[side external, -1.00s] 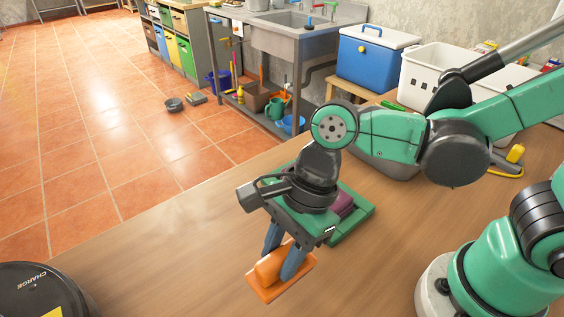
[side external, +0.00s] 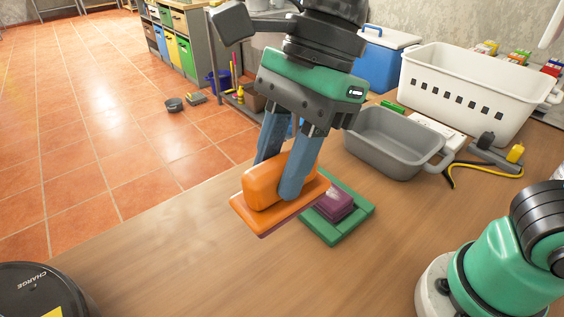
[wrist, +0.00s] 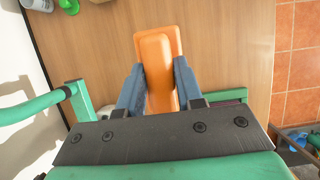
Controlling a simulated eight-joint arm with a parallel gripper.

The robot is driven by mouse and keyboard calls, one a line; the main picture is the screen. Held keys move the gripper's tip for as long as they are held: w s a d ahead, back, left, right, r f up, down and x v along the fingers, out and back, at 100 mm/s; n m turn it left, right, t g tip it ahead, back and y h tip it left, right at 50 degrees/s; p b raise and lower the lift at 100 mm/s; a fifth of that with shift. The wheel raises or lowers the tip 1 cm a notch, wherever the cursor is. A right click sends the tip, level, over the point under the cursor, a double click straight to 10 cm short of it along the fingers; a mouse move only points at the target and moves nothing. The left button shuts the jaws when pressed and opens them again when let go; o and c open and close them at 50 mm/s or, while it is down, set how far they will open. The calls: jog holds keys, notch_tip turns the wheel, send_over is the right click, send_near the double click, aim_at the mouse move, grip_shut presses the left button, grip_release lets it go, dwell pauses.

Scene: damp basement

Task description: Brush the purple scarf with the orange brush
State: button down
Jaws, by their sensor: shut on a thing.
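My gripper (side external: 289,165) is shut on the orange brush (side external: 262,192), one blue finger on each side of its raised handle. The brush is held up above the wooden table, flat orange base downward and slightly tilted. It also shows between the fingers in the wrist view (wrist: 158,66). The purple scarf (side external: 334,204) lies folded on a green tray (side external: 353,224), behind and to the right of the brush. The brush and gripper hide part of the tray. In the wrist view the scarf is mostly hidden below my gripper.
A grey basin (side external: 385,146) and a white basket (side external: 470,85) stand on the right. A yellow cable (side external: 478,166) lies near them. A blue cooler (side external: 379,60) is behind. A black round device (side external: 40,290) sits front left. The table's front middle is clear.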

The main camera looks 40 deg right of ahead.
jog(key=c, duration=1.1)
grip_release()
grip_shut()
jog(key=w+d+f+n+g+h, duration=0.2)
jog(key=w+d+f+n, duration=0.2)
jog(key=d+n, duration=0.4)
jog(key=w+d+f+n+g+h, duration=0.2)
jog(key=w+d+f+n, duration=0.3)
jog(key=d+n, duration=0.4)
jog(key=shift+w+n+g, duration=0.3)
jog(key=shift+w+n, duration=0.2)
jog(key=shift+w, duration=0.3)
